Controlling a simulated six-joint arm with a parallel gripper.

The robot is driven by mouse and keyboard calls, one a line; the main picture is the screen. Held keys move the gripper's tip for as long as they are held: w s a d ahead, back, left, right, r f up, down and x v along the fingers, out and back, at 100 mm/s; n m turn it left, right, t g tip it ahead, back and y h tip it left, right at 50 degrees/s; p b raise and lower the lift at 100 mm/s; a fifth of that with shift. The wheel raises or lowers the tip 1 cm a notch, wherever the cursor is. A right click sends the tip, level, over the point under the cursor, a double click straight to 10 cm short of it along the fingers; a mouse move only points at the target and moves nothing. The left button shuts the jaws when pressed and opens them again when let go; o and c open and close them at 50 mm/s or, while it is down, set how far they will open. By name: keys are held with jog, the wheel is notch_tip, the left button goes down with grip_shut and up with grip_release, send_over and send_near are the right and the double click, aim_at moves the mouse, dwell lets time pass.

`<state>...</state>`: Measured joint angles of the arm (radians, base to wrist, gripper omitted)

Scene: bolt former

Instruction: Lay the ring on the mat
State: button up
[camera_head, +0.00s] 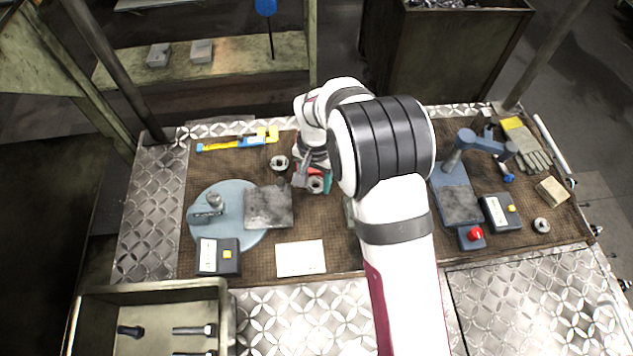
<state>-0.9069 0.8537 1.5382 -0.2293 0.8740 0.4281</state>
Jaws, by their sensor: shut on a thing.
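My gripper (313,178) is small in the head view, just left of my arm's large white joint. It is shut on a grey metal ring (315,185), which shows at the fingertips; red and teal parts sit close beside it. I cannot tell whether the ring touches the surface below. A brown woven mat (345,255) covers most of the worktop under the gripper. Two other small metal rings lie on it: one (279,162) just left of the gripper and one (541,225) at the far right.
A round blue-grey base with a square grey plate (268,206) stands left of the gripper. A blue stand (458,185) is right of my arm. A white card (300,258), a dark box (219,256) and a bin of bolts (150,290) are nearer. My arm hides the middle.

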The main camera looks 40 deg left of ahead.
jog(key=shift+f, duration=0.9)
jog(key=shift+f, duration=0.1)
jog(key=o, duration=1.3)
jog(key=shift+c, duration=0.2)
